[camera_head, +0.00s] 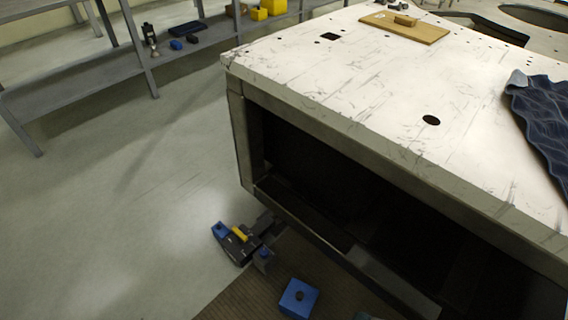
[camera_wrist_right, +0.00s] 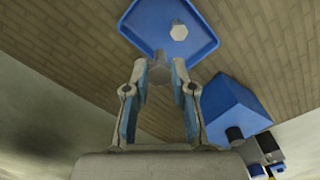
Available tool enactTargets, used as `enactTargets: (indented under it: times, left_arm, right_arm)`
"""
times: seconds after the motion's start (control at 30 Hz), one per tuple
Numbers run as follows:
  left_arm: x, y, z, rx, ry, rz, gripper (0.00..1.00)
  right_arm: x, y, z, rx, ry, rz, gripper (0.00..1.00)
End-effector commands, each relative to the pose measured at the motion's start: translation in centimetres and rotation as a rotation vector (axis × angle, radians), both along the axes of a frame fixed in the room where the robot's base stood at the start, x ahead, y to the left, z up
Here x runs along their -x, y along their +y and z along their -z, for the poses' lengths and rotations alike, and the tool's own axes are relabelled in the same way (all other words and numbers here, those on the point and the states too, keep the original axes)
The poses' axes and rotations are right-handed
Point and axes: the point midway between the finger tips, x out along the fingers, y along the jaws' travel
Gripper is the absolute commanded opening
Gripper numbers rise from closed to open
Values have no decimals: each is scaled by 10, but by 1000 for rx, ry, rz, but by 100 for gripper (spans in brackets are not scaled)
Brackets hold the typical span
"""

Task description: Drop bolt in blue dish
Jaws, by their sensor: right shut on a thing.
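In the right wrist view, my right gripper (camera_wrist_right: 159,76) is shut on a grey bolt (camera_wrist_right: 158,71), held between its fingertips. The blue dish (camera_wrist_right: 139,26) is a shallow square tray at the top of that view, just beyond the fingertips. Another bolt with a pale hexagonal head (camera_wrist_right: 179,32) lies in the dish. The held bolt appears in front of the dish's near edge; its height above the dish is hard to tell. I cannot make out the dish or my right gripper in the head view. My left gripper is not in view.
A blue box (camera_wrist_right: 231,104) with a dark knob stands right of the dish; a similar blue block (camera_head: 298,299) shows in the head view. A black tool with yellow (camera_head: 238,243) lies nearby. The large scratched white plate (camera_head: 340,85) on its dark frame fills the right side.

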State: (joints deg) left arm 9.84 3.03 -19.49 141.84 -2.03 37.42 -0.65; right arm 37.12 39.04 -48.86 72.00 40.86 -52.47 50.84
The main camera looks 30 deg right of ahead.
Motion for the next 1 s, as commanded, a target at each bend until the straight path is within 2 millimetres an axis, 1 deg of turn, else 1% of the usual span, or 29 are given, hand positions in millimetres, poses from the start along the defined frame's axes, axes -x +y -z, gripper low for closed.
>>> enactTargets:
  times: [0.07, 0.1, 0.2, 0.5, 0.57, 0.63, 0.77, 1.0]
  left_arm:
    - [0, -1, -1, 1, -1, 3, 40]
    - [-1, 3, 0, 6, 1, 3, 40]
    - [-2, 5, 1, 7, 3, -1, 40]
    - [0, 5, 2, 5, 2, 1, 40]
    - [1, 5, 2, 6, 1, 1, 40]
    - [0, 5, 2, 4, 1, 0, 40]
    - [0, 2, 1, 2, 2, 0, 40]
    - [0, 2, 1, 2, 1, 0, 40]
  right_arm:
    - [-1, 0, -1, 0, -1, 0, 0]
    - [-1, 0, -1, 0, -2, 0, 32]
    - [-1, 1, -2, 3, -2, 0, 54]
    - [-1, 1, -4, 7, -2, -1, 54]
    - [-1, 1, -7, 5, -2, -1, 54]
    - [-1, 1, -14, 4, -1, -1, 54]
    - [-1, 0, -36, 0, -3, -4, 54]
    - [-2, -1, -91, 0, -3, -4, 54]
